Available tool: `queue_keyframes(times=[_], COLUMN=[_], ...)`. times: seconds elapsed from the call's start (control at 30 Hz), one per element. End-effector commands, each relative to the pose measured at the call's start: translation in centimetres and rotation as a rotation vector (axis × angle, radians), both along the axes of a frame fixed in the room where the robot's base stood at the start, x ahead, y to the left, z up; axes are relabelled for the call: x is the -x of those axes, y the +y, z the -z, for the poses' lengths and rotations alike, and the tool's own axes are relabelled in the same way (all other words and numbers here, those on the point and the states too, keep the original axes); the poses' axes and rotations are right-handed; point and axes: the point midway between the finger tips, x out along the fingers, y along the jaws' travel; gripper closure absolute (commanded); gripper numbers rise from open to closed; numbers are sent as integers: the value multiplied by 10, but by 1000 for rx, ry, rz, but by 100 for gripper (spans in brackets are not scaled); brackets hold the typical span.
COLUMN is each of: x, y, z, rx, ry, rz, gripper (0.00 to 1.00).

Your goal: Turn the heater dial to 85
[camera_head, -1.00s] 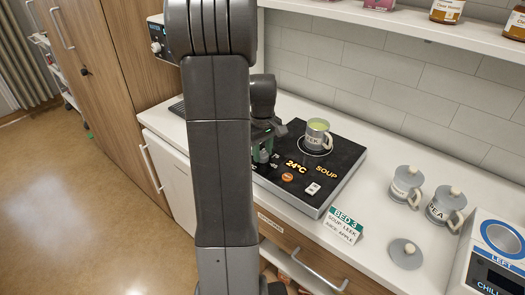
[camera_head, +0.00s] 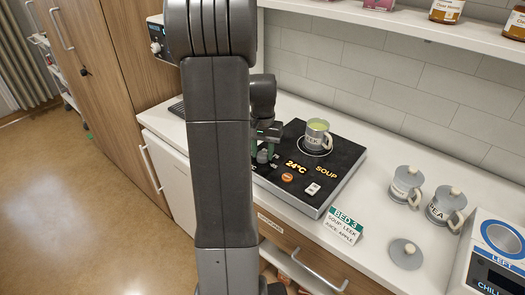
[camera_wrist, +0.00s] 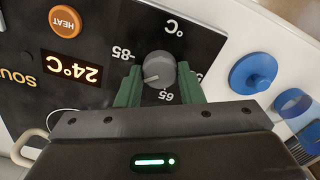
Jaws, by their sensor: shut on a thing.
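The heater (camera_head: 335,165) is a black-topped panel on the counter, showing 24°C and SOUP. Its grey dial (camera_wrist: 159,68) sits between the green fingers of my gripper (camera_wrist: 160,88) in the wrist view, and the fingers are shut on it. The dial's light pointer mark faces left and slightly down in that view, between the 85 label at upper left and the 65 label below. In the head view my gripper (camera_head: 265,147) is at the panel's left part, and my arm hides some of that side.
A grey mug of green soup (camera_head: 316,137) stands on the heater's ring. An orange HEAT button (camera_wrist: 65,21) is beside the display. Lidded mugs (camera_head: 406,185), a loose lid (camera_head: 405,253), a BED 3 card (camera_head: 342,226) and a blue-ringed device (camera_head: 500,245) are to the right.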

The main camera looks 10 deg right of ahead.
Motion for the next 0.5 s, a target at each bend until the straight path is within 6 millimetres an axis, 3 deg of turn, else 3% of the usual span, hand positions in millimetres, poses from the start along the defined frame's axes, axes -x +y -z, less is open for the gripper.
queue_keyframes(times=[0.5], x=[-1], y=[-1], z=[-2], rx=[2], ry=[-5], rz=[464], gripper=[89])
